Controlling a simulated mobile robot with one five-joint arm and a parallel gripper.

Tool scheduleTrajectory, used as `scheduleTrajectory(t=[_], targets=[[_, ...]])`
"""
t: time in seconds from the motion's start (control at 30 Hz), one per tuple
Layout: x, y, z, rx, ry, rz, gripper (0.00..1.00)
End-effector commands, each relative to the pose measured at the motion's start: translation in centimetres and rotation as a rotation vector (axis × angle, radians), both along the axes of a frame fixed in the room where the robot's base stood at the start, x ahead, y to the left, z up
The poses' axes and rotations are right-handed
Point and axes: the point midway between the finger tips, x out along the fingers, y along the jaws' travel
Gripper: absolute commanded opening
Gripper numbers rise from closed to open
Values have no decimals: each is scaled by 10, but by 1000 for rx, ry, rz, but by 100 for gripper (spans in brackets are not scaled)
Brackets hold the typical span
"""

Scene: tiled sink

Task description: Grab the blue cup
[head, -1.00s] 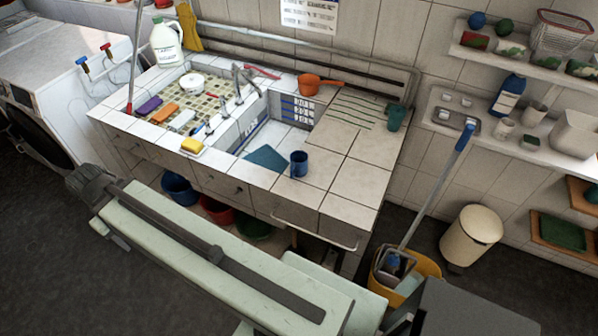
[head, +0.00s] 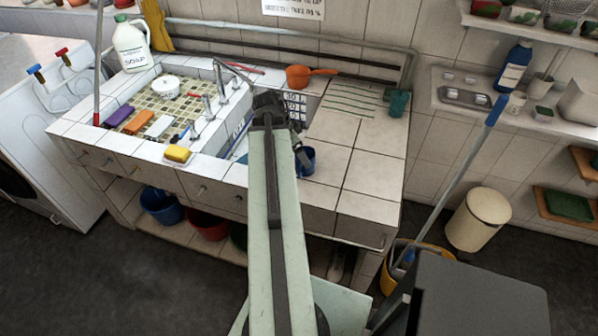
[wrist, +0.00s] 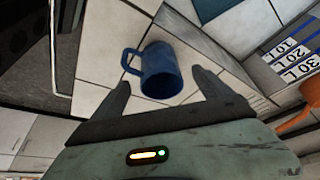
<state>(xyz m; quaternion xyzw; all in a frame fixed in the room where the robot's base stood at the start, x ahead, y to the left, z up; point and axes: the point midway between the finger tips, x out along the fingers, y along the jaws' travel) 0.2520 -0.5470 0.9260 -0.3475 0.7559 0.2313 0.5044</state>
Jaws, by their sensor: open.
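The blue cup (head: 306,160) stands on the white tiled counter at the front edge, just right of my arm in the head view, partly hidden by it. In the wrist view the cup (wrist: 161,70) lies between and beyond the two fingertips, with its handle pointing left. My gripper (wrist: 160,88) is open, one finger on each side of the cup in the picture. I cannot tell whether a finger touches it. In the head view my gripper end (head: 290,125) is over the basin's right side, its fingers mostly hidden.
A teal cup (head: 398,103) stands at the counter's back right. An orange dipper (head: 305,75) is behind my gripper. A yellow sponge (head: 178,154), a soap jug (head: 131,45) and taps are to the left. The tiled counter right of the blue cup (head: 365,170) is clear.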

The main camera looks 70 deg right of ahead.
Motion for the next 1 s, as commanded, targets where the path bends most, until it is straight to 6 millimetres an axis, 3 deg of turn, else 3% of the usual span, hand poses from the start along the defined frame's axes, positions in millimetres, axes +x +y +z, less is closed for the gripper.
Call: scheduleTrajectory(t=[0.27, 0.47, 0.77, 1.0], targets=[[-12, -9, -25, 1, 0, -11, 89], [-16, -12, -28, 1, 0, -13, 89], [-28, -27, -73, 2, 0, -16, 89], [-29, -29, -70, 2, 0, -15, 89]])
